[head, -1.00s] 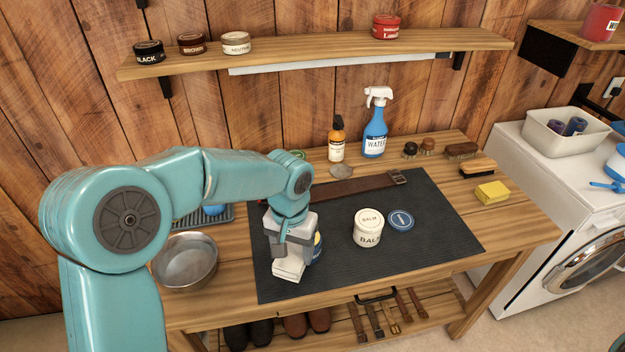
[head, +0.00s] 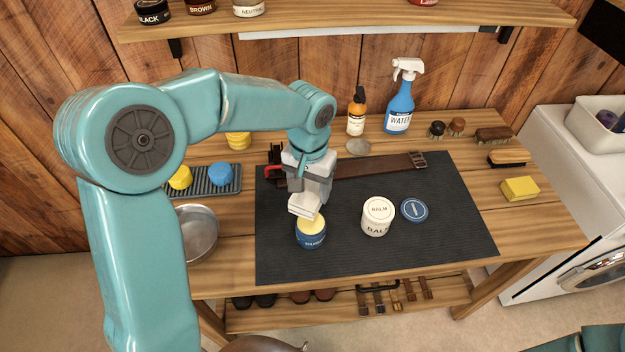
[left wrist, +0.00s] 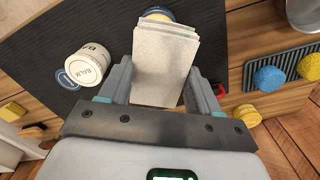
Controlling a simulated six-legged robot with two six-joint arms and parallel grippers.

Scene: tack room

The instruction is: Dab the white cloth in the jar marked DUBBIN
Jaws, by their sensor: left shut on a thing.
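My left gripper (head: 310,186) is shut on the folded white cloth (head: 304,206). The cloth sticks out below the jaws, and in the left wrist view the cloth (left wrist: 164,72) fills the space between the fingers. The open blue jar marked DUBBIN (head: 311,241), with pale yellow contents, stands upright on the dark mat. The cloth's lower end is at the jar's far left rim; I cannot tell whether it touches the contents. In the left wrist view the jar (left wrist: 157,14) is mostly hidden behind the cloth. My right gripper is not in view.
A white BALM jar (head: 377,217) and a blue lid (head: 414,209) stand right of the DUBBIN jar on the mat (head: 450,230). A leather strap (head: 375,167) lies behind. A metal bowl (head: 199,232) and a sponge rack (head: 205,190) are at left; bottles stand at the back.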

